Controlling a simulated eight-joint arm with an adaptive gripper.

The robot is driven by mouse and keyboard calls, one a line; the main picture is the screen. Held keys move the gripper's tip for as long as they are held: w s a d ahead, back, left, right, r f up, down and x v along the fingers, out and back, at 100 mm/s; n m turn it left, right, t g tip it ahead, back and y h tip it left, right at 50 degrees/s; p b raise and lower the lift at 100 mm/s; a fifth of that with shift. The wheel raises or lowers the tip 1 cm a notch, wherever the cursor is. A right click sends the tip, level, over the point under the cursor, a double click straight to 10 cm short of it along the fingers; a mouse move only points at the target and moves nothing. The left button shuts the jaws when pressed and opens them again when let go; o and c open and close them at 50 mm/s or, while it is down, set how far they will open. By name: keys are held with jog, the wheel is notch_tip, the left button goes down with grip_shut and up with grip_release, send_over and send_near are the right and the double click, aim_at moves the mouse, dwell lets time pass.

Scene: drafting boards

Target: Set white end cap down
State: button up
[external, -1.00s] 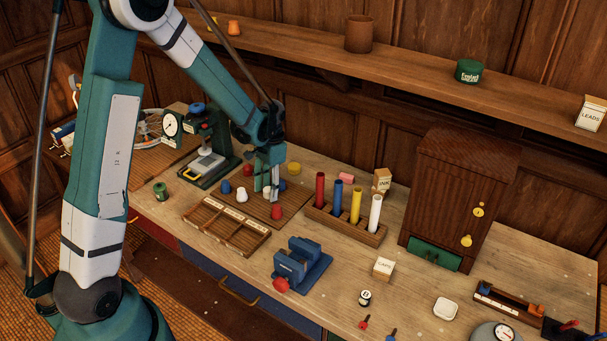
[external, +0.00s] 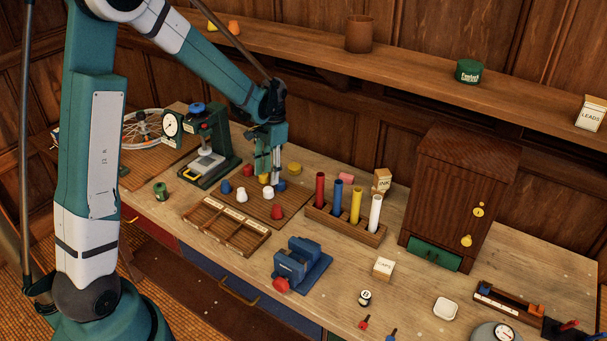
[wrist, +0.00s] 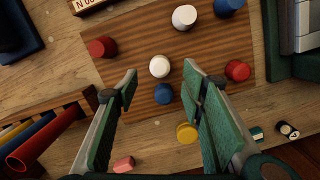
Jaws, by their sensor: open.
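A white end cap (external: 268,192) stands on the brown board (external: 255,208), just below my gripper (external: 267,181) in the external view. In the wrist view this white cap (wrist: 159,66) lies beyond and between the spread fingertips of my open, empty gripper (wrist: 160,80). A blue cap (wrist: 163,93) stands close beside it. A second white cap (wrist: 184,17) stands farther off on the board, near another blue cap (wrist: 227,8). Red caps (wrist: 102,46) (wrist: 237,70) are on either side, and a yellow cap (wrist: 187,133) is nearer the gripper's base.
A rack (external: 345,227) with red, blue, yellow and white tubes stands right of the board. A compartment tray (external: 226,228) lies in front, with a blue vise (external: 302,262) to its right. A green press with a dial (external: 205,150) stands left.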

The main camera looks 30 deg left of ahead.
aim_at(271, 187)
jog(key=shift+w+d+r, duration=0.1)
jog(key=shift+w+r, duration=0.05)
jog(key=shift+r, duration=1.1)
jog(key=shift+w+r, duration=0.15)
jog(key=shift+r, duration=1.1)
jog(key=shift+r, duration=0.1)
jog(key=s+d+r+n+t, duration=0.2)
jog(key=s+d+r+t, duration=0.15)
jog(key=s+r, duration=1.05)
jog(key=s+d+r+n+t, duration=0.2)
jog(key=s+t, duration=0.3)
jog(key=s, duration=0.9)
jog(key=shift+s+r, duration=0.15)
jog(key=shift+r, duration=0.1)
